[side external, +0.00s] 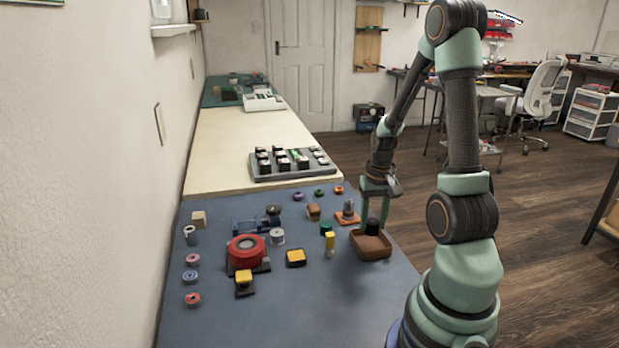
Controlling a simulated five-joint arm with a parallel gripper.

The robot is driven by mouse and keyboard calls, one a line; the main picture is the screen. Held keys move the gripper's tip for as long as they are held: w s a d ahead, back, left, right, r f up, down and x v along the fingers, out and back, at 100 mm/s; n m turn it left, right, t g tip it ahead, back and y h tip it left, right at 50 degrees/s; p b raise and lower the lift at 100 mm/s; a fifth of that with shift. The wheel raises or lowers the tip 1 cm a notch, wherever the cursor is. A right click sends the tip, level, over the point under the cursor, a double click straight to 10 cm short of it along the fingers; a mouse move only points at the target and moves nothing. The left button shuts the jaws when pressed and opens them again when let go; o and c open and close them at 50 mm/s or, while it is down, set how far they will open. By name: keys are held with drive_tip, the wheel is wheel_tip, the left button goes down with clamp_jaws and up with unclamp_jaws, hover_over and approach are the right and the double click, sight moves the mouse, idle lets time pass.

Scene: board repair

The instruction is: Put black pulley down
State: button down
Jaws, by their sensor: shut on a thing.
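The black pulley (373,227) is between the two fingers of my gripper (374,216), which is shut on it. The fingers point down over a small brown tray (371,250) near the mat's right edge. The pulley shows at the tray's back part. I cannot tell whether it touches the tray's floor or hangs just above it. The tray's inside is partly hidden by its front wall.
A blue mat (330,310) covers the near bench. Left of the tray stand a yellow part (330,244), a green part (326,228), an orange-based part (347,213) and a red round device (247,251). A grey rack (290,166) stands farther back. The mat's front is clear.

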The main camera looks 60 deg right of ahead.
sight(372, 235)
drive_tip(key=shift+f, duration=2.2)
drive_tip(key=shift+f, duration=0.1)
drive_tip(key=c, duration=0.7)
unclamp_jaws()
drive_tip(key=r, duration=1.1)
drive_tip(key=shift+s+a+r, duration=0.2)
drive_tip(key=shift+a+r, duration=0.05)
drive_tip(key=shift+r, duration=0.15)
drive_tip(key=shift+w+a+r, duration=0.15)
drive_tip(key=shift+r, duration=0.15)
drive_tip(key=w+a+r+n+t, duration=0.1)
drive_tip(key=w+a+r+n, duration=0.1)
drive_tip(key=a, duration=0.6)
drive_tip(key=w+a+r+n+t, duration=0.2)
drive_tip(key=a+r+n, duration=0.3)
drive_tip(key=a, duration=0.3)
drive_tip(key=w+a+r+n+t, duration=0.2)
drive_tip(key=a+r+n, duration=0.1)
drive_tip(key=a, duration=0.5)
drive_tip(key=shift+w+a+r, duration=0.2)
drive_tip(key=shift+r, duration=0.2)
drive_tip(key=shift+w+a+r, duration=0.15)
drive_tip(key=shift+w+r, duration=0.05)
drive_tip(key=shift+r, duration=0.15)
